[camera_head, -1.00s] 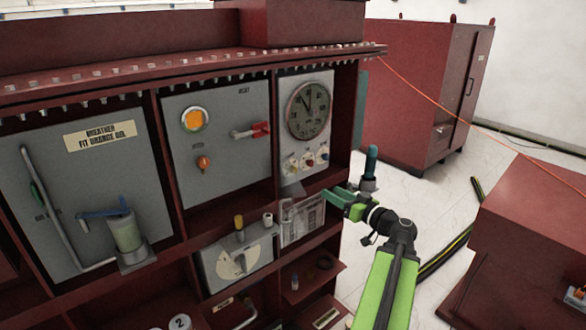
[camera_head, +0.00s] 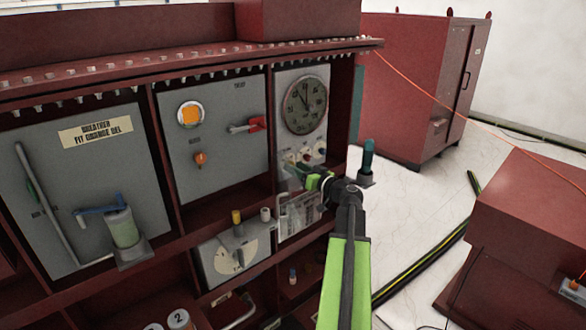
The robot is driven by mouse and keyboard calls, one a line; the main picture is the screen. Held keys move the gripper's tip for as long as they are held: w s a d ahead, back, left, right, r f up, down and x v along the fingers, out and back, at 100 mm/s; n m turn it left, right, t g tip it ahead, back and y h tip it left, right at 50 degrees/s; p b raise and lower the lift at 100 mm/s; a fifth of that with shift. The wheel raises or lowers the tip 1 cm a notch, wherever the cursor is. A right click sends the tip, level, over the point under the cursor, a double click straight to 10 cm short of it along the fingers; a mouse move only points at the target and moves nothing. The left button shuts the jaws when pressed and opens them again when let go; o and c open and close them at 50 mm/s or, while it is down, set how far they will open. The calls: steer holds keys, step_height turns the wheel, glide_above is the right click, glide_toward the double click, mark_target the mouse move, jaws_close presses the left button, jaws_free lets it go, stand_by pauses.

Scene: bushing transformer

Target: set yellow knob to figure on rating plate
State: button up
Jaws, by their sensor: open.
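A small yellow knob (camera_head: 236,217) stands upright on top of a grey box with a pale dial face (camera_head: 222,268) and a pointer, in the lower middle of the red cabinet. A pale, framed plate (camera_head: 299,213) is just right of the box; I cannot tell whether it is the rating plate, and no figure on it is readable. My gripper (camera_head: 302,174) is open and empty. It is in front of the panel below the round gauge, up and to the right of the yellow knob, and apart from it. My gripper covers part of the small knobs there.
A round gauge (camera_head: 304,105) is above my gripper. A red-handled lever (camera_head: 256,124) and an orange indicator (camera_head: 190,115) are on the middle panel. A shelf edge (camera_head: 190,245) runs along the cabinet. A pale post (camera_head: 266,214) stands beside the yellow knob.

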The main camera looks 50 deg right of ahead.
steer(key=shift+w, duration=0.75)
